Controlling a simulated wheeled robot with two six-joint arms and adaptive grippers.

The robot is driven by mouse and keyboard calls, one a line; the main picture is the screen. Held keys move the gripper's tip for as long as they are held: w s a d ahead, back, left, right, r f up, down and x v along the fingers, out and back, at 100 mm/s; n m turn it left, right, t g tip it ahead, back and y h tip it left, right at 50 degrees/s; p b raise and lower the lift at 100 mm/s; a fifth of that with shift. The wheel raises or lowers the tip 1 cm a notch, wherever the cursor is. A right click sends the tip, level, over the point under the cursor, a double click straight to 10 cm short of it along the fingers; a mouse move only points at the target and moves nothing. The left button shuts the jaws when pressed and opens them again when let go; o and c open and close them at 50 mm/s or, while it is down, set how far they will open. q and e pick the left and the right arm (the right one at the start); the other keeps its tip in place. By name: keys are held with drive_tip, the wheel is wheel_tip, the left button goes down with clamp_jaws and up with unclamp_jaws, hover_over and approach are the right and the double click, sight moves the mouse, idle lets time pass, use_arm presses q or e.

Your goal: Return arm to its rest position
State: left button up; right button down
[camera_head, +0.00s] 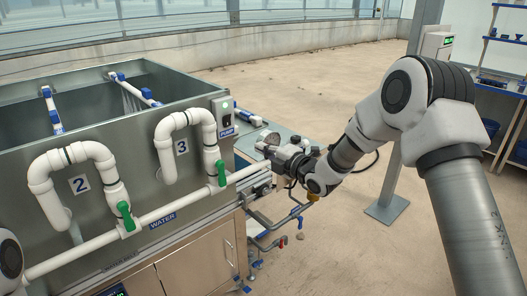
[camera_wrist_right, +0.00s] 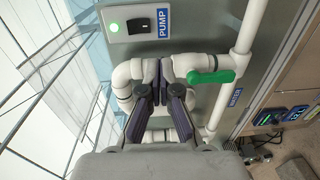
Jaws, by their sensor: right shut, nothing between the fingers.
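My right arm (camera_head: 345,150) reaches in from the right toward the right end of the metal tank. My right gripper (camera_head: 265,145) is at the tank's right end, beside the white pipe and below the pump switch box. In the right wrist view my right gripper (camera_wrist_right: 165,70) has its dark fingers together with nothing between them. Behind the fingers are white pipe elbows; I cannot tell whether they touch. My left gripper is not in view; only a piece of my left arm (camera_head: 10,262) shows at the left edge.
The metal tank (camera_head: 125,262) carries white pipes (camera_head: 75,158) and green valve handles (camera_head: 126,216). The pump switch box (camera_head: 222,110) shows a green light, also in the wrist view (camera_wrist_right: 138,24). A grey post (camera_head: 398,165) stands behind my right arm. Open floor (camera_head: 320,85) lies beyond.

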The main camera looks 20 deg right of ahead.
drive_tip(key=s+a+f+m+g+h, duration=0.15)
drive_tip(key=s+f, duration=0.35)
drive_tip(key=f, duration=0.5)
drive_tip(key=s+a+f+m+g, duration=0.1)
drive_tip(key=s+a+f+g, duration=0.15)
drive_tip(key=s+f, duration=0.45)
drive_tip(key=s+a+f+m+g, duration=0.1)
drive_tip(key=s+f+g, duration=0.2)
drive_tip(key=f, duration=0.9)
drive_tip(key=s+d+f+m+g+h, duration=0.1)
drive_tip(key=s+f+m+g, duration=0.3)
drive_tip(key=s, duration=0.6)
drive_tip(key=s+f+m+g+h, duration=0.2)
drive_tip(key=s+f+m, duration=0.3)
drive_tip(key=s, duration=0.5)
drive_tip(key=s+d+m+g+h, duration=0.1)
drive_tip(key=s+d+m+g, duration=0.1)
drive_tip(key=s+m, duration=0.8)
drive_tip(key=shift+s+d+f+g, duration=0.15)
drive_tip(key=shift+s+d+g, duration=0.25)
drive_tip(key=shift+s+g, duration=0.4)
drive_tip(key=shift+h, duration=0.25)
